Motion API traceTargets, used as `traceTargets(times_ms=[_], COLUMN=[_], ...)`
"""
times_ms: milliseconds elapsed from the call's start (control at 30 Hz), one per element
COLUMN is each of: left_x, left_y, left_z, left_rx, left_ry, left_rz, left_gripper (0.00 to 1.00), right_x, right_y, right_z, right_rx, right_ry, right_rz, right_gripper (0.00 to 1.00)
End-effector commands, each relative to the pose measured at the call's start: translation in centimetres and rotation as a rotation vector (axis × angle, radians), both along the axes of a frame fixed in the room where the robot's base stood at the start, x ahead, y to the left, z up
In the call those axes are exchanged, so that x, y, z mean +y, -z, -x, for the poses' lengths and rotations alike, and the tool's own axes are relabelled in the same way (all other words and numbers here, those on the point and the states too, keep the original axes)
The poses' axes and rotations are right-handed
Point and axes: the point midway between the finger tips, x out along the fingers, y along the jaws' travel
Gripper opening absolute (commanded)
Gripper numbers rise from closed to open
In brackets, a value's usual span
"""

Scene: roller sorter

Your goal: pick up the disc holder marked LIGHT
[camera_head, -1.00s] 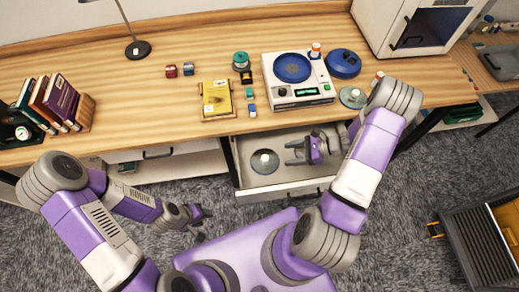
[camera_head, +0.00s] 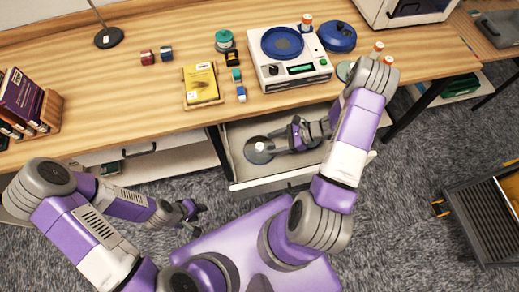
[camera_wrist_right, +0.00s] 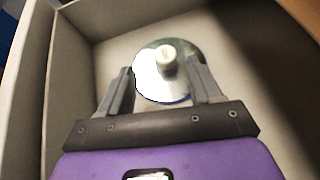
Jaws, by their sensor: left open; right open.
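A disc holder (camera_head: 259,150), a shiny disc with a pale upright knob, lies in the open drawer. It also shows in the right wrist view (camera_wrist_right: 185,83), and no LIGHT mark is readable on it. My right gripper (camera_head: 277,141) is open inside the drawer, just right of the knob. In the right wrist view its two fingers (camera_wrist_right: 163,68) reach over the near part of the disc, with the knob between and slightly beyond their tips. A second disc (camera_head: 344,71) lies on the table beside the scale, partly hidden by my right arm. My left gripper (camera_head: 192,212) is open and empty above the floor.
The drawer (camera_head: 240,179) has raised walls close around my right gripper. A scale (camera_head: 288,68) with a blue pan, a blue round object (camera_head: 337,36) and a yellow book (camera_head: 201,84) stand on the table. A dark cart (camera_head: 482,220) stands at right.

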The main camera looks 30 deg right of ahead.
Motion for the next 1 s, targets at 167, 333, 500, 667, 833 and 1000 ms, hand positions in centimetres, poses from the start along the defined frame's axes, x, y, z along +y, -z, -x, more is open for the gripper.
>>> traceTargets(times_ms=[167,333,500,667,833,1000], left_x=[0.0,0.0,0.0,0.0,0.0,0.0], left_y=[0.5,0.8,0.8,0.8,0.8,0.8], left_z=[0.0,0.0,0.0,0.0,0.0,0.0], left_rx=[0.0,0.0,0.0,0.0,0.0,0.0], left_ry=[0.0,0.0,0.0,0.0,0.0,0.0], left_rz=[0.0,0.0,0.0,0.0,0.0,0.0], left_gripper=[0.43,0.43,0.43,0.43,0.43,0.43], right_x=[1.8,3.5,3.9,3.9,3.9,3.9], right_y=[1.4,2.5,2.7,2.6,2.6,2.6], right_z=[-1.3,-2.3,-2.5,-2.5,-2.5,-2.5], right_rx=[0.0,0.0,0.0,0.0,0.0,0.0], right_ry=[-0.003,-0.002,0.0,0.0,0.0,0.0], right_rz=[-0.002,-0.001,0.0,0.0,0.0,0.0], right_gripper=[0.64,0.64,0.64,0.61,0.35,0.09])
